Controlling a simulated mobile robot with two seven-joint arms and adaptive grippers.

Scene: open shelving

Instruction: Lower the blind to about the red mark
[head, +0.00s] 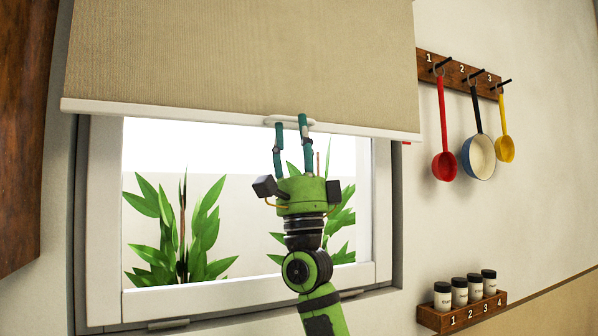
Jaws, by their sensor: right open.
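The beige blind (240,55) hangs over the top part of the window, and its white bottom bar (180,112) runs across above the glass. A small white pull tab (312,123) sits at the middle of the bar. My left gripper is not in view.
The white window frame (230,293) surrounds the glass, with green plants (180,235) behind it. On the right wall hang a red ladle (445,165), a blue pan (479,157) and a yellow ladle (505,148). Below, a wooden rack (465,317) holds several jars.

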